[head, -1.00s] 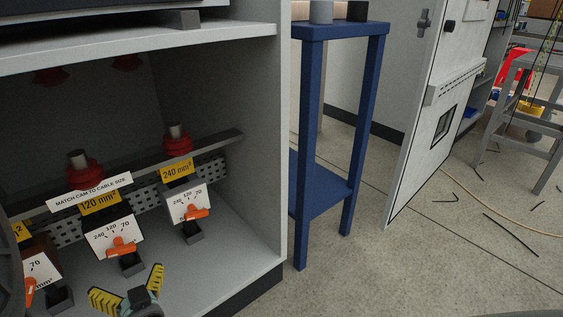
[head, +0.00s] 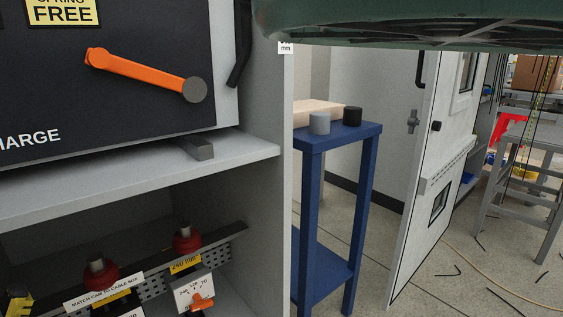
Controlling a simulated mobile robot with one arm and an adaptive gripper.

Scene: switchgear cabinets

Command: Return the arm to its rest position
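My gripper is outside the head view now, so its fingers cannot be seen. A dark green rounded part of my own arm (head: 420,25) fills the top right edge, close to the camera. The switchgear cabinet (head: 250,185) stands at the left. Its upper bay holds a black panel with an orange lever (head: 140,72) ending in a grey knob. Its lower bay holds red-collared terminals (head: 187,240) with yellow size labels and an orange cam knob (head: 201,302).
A blue stand (head: 362,140) beside the cabinet carries a grey cylinder (head: 320,123), a black cylinder (head: 352,117) and a pale block. An open white cabinet door (head: 428,165) stands to its right. Floor in front of the door is mostly clear, with thin dark scraps and a cable.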

